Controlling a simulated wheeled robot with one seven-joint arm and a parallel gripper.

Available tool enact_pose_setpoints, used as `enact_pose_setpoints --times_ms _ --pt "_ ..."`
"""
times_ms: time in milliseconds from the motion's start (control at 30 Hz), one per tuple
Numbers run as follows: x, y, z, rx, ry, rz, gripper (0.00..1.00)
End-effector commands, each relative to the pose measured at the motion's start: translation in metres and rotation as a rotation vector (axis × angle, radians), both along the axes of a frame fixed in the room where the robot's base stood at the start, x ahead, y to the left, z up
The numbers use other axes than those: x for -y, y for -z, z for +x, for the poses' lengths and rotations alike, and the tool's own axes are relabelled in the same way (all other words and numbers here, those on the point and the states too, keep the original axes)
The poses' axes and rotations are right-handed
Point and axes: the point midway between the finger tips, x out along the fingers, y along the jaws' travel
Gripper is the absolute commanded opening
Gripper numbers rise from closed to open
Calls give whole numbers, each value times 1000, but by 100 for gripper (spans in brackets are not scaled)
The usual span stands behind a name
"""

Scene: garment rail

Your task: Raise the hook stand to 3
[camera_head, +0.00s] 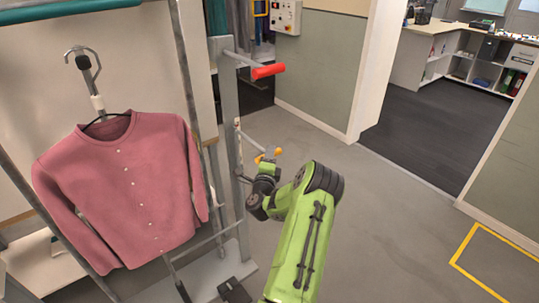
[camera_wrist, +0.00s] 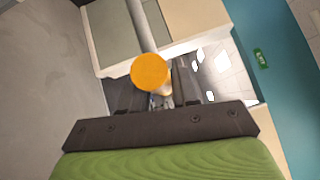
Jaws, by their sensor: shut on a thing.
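The hook stand's hook (camera_head: 82,58) is at the upper left in the head view, above a pink cardigan (camera_head: 130,180) on a hanger. A grey upright post (camera_head: 231,140) stands right of the cardigan. A rod with a small orange knob (camera_head: 278,152) projects from it. My gripper (camera_head: 266,163) is at this knob, low beside the post. In the wrist view the orange knob (camera_wrist: 149,72) stands in front of my gripper (camera_wrist: 158,98), with a grey rod behind it. My gripper is shut on the knobbed handle; the exact contact is partly hidden. No scale numbers are readable.
A red-gripped lever (camera_head: 268,71) projects from the post above my gripper. A control box (camera_head: 287,16) hangs on the wall behind. The grey floor (camera_head: 400,225) on the right is clear, with yellow tape (camera_head: 477,245) on it.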

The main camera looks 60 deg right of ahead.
Motion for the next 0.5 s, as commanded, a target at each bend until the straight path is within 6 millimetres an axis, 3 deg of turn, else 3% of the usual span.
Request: enact_pose_setpoints --times_ms 33,200,233,333,500 --pt "2 -8 1 15 3 -15 0" --pt "2 -9 1 17 4 -18 0" --pt "2 -9 1 17 4 -18 33" --pt "2 -9 1 16 4 -18 48" --pt "1 -6 1 12 2 -13 50"
